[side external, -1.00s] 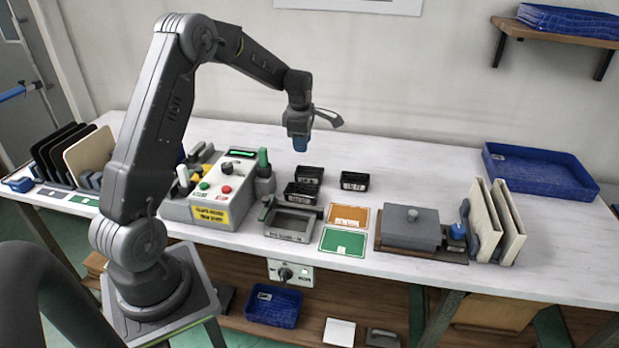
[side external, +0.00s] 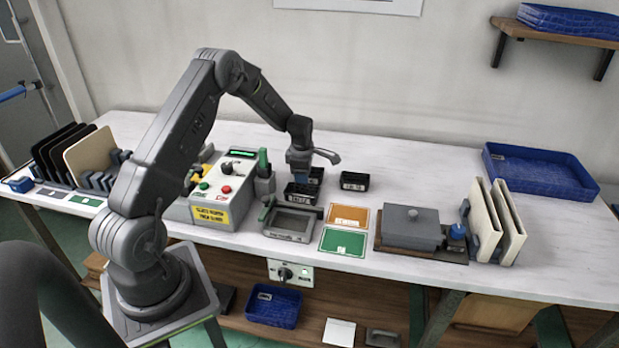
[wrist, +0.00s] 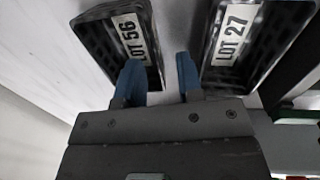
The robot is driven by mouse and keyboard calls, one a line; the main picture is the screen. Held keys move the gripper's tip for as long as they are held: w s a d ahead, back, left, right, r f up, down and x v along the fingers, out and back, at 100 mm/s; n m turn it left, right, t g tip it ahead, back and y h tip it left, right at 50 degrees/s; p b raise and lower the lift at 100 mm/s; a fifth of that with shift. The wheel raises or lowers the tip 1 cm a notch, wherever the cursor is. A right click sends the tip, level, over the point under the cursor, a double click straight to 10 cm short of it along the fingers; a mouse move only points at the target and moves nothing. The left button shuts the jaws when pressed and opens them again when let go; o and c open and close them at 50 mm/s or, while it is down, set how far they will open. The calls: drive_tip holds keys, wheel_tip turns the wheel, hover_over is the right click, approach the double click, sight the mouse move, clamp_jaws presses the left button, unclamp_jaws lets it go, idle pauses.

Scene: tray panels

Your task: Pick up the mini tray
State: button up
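Several small black mini trays stand on the white bench. In the side external view, one (side external: 300,198) is at the front, one (side external: 316,175) is behind it, partly hidden by my gripper, and one (side external: 355,181) is to the right. My gripper (side external: 299,168) points down just above the front and rear trays. In the wrist view my gripper (wrist: 159,80) is open, its blue fingers apart with nothing between them. The left finger overlaps the near part of the LOT 56 tray (wrist: 95,30). The right finger is beside the left edge of the LOT 27 tray (wrist: 255,50). Contact is unclear.
A control box (side external: 226,190) with buttons stands left of the trays. A grey device (side external: 291,224) is in front, with orange (side external: 348,216) and green (side external: 342,243) panels beside it. A lidded grey box (side external: 412,228) stands right. The bench behind the trays is clear.

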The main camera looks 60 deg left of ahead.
drive_tip(key=shift+f, duration=0.75)
drive_tip(key=shift+c, duration=0.3)
clamp_jaws()
